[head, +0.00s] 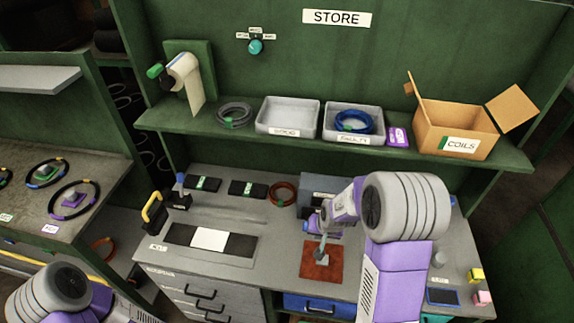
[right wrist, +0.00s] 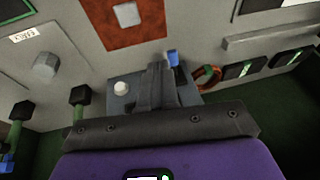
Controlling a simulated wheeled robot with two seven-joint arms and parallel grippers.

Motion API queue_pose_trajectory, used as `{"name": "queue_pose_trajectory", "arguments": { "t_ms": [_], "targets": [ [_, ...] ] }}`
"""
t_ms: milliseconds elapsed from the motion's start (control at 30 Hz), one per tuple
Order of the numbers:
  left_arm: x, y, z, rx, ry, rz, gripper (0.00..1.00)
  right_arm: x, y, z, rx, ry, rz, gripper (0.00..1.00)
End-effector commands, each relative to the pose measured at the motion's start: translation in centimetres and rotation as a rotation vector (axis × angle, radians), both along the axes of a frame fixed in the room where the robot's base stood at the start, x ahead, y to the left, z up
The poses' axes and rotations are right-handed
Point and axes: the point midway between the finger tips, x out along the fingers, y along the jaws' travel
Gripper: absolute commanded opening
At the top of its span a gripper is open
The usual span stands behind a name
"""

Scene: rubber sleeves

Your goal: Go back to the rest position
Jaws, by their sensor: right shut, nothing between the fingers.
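My right arm comes in from the lower right of the head view. Its gripper (head: 320,252) points down above the red-brown mat (head: 322,272) on the bench. In the right wrist view my right gripper (right wrist: 157,72) has its fingers together and holds nothing. The mat (right wrist: 110,38) shows at the top there, with a small pale block (right wrist: 127,15) on it. A grey box (right wrist: 118,103) with a white knob shows behind the fingers. My left arm shows at the lower left of the head view; its gripper is out of frame.
The shelf holds a grey coil (head: 235,115), two grey trays (head: 288,131) (head: 352,138) and an open cardboard box (head: 455,130). An orange ring (head: 283,194) and black packets (head: 248,190) lie on the bench. A left-hand bench (head: 30,206) holds dark rings.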

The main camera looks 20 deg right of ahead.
Motion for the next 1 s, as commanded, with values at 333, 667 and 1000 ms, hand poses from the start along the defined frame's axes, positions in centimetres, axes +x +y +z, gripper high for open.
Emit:
{"name": "queue_pose_trajectory", "arguments": {
  "t_ms": [333,667,1000],
  "targets": [
    [0.0,0.0,0.0,0.0,0.0,0.0,0.53,-3.0,3.7,-6.1,0.022,0.086,0.098,0.0],
    [0.0,0.0,0.0,0.0,0.0,0.0,0.53,-13.8,15.5,-16.0,0.234,0.222,0.302,0.0],
    [0.0,0.0,-5.3,0.0,0.0,0.0,0.53,-16.2,18.7,-22.0,0.31,0.226,0.335,0.0]
  ]
}}
